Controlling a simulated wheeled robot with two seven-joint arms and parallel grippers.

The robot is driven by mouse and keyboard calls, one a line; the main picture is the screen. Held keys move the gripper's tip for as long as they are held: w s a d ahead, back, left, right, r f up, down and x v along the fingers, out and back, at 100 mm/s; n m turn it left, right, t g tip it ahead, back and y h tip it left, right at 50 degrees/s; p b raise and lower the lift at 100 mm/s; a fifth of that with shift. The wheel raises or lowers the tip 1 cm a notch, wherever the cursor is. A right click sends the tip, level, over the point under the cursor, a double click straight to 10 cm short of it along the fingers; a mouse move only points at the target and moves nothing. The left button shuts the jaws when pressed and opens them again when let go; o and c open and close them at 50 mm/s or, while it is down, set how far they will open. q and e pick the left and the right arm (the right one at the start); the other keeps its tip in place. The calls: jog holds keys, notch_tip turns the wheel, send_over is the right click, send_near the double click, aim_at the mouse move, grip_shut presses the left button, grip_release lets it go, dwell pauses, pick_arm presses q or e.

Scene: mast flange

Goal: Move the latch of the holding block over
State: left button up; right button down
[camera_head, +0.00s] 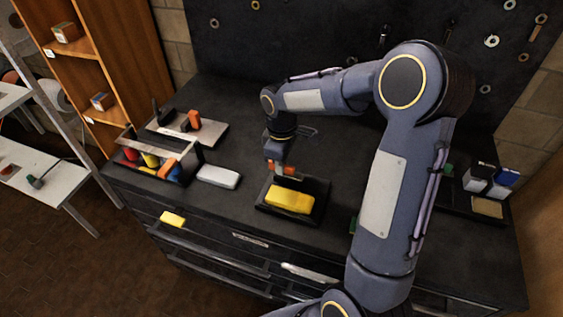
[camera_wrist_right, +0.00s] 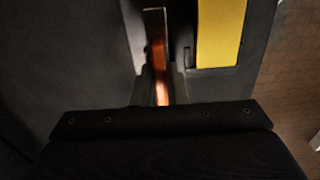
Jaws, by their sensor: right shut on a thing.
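The holding block (camera_head: 262,209) is a dark, low tray-like fixture on the dark bench top, near its front edge. A yellow block (camera_head: 290,199) lies in it; it also shows in the right wrist view (camera_wrist_right: 220,35). The latch (camera_head: 291,171) is a small orange piece at the back of the fixture, and shows as an orange strip in the right wrist view (camera_wrist_right: 159,60). My right gripper (camera_head: 279,170) reaches down from above and is shut on the latch, with a finger on each side of it. My left gripper is not in view.
A light grey block (camera_head: 218,176) lies left of the fixture. A bin of coloured pieces (camera_head: 150,166) and a plate with an orange part (camera_head: 193,121) stand further left. Black, white and blue items (camera_head: 490,181) stand at the right. A yellow piece (camera_head: 172,219) is at the front edge.

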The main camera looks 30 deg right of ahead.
jog(key=shift+n, duration=0.3)
jog(key=c, duration=1.4)
grip_release()
jog(key=shift+c, duration=0.2)
jog(key=shift+r, duration=0.1)
notch_tip(320, 180, up, 7)
jog(key=shift+r+b, duration=0.2)
jog(key=shift+b, duration=0.1)
jog(key=shift+r, duration=0.15)
